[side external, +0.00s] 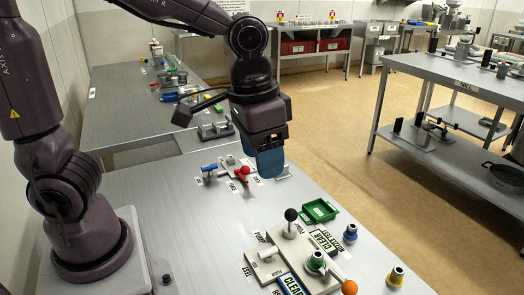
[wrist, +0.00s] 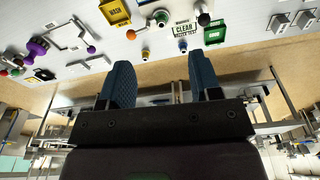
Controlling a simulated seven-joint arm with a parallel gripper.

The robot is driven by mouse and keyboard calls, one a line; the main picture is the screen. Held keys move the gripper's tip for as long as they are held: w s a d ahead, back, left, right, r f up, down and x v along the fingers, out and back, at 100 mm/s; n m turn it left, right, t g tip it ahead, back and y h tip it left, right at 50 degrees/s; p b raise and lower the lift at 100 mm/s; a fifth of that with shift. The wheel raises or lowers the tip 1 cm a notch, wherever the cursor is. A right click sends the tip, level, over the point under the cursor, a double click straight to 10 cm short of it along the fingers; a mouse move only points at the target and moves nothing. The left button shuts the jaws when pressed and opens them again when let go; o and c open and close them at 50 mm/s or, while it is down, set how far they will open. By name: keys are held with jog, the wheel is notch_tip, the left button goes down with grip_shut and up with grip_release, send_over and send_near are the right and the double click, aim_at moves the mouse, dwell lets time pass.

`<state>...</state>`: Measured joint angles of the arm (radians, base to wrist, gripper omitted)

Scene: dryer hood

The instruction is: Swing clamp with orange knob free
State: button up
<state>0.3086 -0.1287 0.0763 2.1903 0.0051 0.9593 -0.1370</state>
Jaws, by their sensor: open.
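An orange knob (side external: 349,287) shows at the bottom edge of the side view, beside a pale plate (side external: 322,279) with fittings. The clamp under it is partly cut off, so I cannot tell its position. In the wrist view an orange ball (wrist: 91,49) sits at the end of a thin metal lever (wrist: 82,36); I cannot tell for certain that it is the same knob. My gripper (side external: 268,162) points down above the far part of the bench, well away from the orange knob. In the wrist view its two blue fingers (wrist: 163,82) are apart with nothing between them.
A red-knobbed lever (side external: 243,171) and a blue-handled fitting (side external: 209,169) are near my gripper. A black ball knob (side external: 290,214), a green tray (side external: 319,211), a blue fitting (side external: 350,234) and a yellow-topped fitting (side external: 396,277) stand nearer. Bare bench (side external: 160,215) lies to the left.

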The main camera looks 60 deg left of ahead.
jog(key=c, duration=0.7)
jog(key=shift+f, duration=0.2)
grip_shut()
notch_tip(320, 180, down, 14)
jog(key=m+t+y, duration=0.1)
jog(key=m, duration=0.7)
jog(key=d+f+m+t+h, duration=0.1)
jog(key=d+m+t+h, duration=0.1)
jog(key=d+m+h, duration=0.5)
jog(key=shift+m+y, duration=0.8)
jog(key=shift+m, duration=0.1)
jog(key=x, duration=0.7)
jog(key=w+x, duration=0.1)
jog(key=x, duration=0.2)
jog(key=shift+d, duration=0.15)
jog(key=w, duration=0.2)
jog(key=shift+w+f, duration=0.2)
jog(key=shift+w, duration=0.2)
jog(key=shift+w+d+f, duration=0.1)
jog(key=shift+w+f, duration=0.05)
jog(key=shift+w, duration=0.5)
